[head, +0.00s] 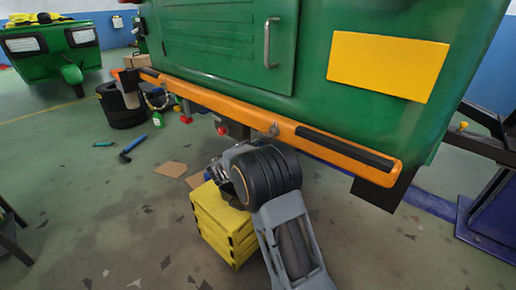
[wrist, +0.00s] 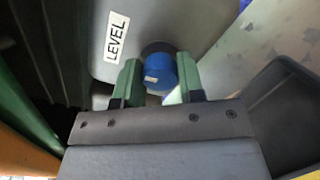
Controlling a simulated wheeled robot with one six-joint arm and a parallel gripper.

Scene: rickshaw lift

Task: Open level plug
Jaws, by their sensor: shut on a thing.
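The level plug is a blue round cap (wrist: 161,72) on a grey housing (wrist: 155,22) with a white label reading LEVEL (wrist: 116,36), seen in the wrist view. My gripper (wrist: 158,82) has its two green fingers on either side of the blue plug and is shut on it. A dark ring shows around the plug's far side, at the housing. In the head view my arm reaches under the rear of the green rickshaw (head: 380,60); the gripper's fingers and the plug are hidden there.
An orange bumper (head: 230,109) with black pads runs just above my arm. A yellow stepped block (head: 222,225) stands beside my arm. Blue tools (head: 132,147), cardboard pieces (head: 171,169) and a green bottle (head: 157,118) lie or stand on the floor. A blue lift post (head: 490,215) stands right.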

